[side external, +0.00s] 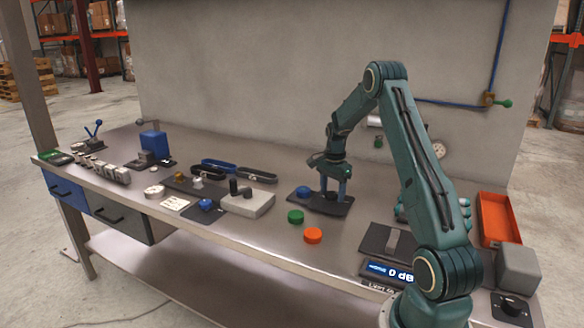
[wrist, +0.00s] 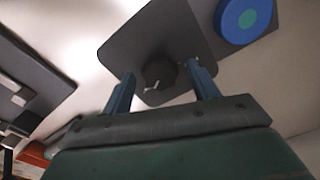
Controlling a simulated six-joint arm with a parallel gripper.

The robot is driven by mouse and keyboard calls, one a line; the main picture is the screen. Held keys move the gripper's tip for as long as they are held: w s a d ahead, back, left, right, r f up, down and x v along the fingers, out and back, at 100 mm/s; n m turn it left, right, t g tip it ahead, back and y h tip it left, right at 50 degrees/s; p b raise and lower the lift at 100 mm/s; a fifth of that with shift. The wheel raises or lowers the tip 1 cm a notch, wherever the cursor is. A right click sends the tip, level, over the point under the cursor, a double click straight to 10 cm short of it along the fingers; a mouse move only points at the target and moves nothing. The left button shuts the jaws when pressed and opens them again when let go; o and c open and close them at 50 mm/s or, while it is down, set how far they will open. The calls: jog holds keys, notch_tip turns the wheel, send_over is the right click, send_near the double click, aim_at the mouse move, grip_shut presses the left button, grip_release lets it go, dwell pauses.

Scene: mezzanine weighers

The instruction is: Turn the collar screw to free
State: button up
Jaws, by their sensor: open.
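A small dark round knob with a pale pointer mark (wrist: 158,74) stands on a dark plate (wrist: 125,50) in the wrist view; it appears to be the collar screw. My gripper (wrist: 162,68) is open, its two blue fingers on either side of the knob with a gap visible at each side. In the side external view my gripper (side external: 334,192) points down low over the dark plate (side external: 330,209), and the knob is hard to make out there behind the fingers. I cannot tell whether the fingertips touch the plate.
A blue disc (side external: 304,191) sits by the plate's left end; it shows with a green centre in the wrist view (wrist: 243,19). Green (side external: 295,216) and orange (side external: 312,236) discs lie in front. A grey block (side external: 247,204) stands left. An orange tray (side external: 497,219) is right.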

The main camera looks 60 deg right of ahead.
jog(key=shift+c, duration=0.2)
jog(key=c, duration=1)
jog(key=shift+o, duration=0.2)
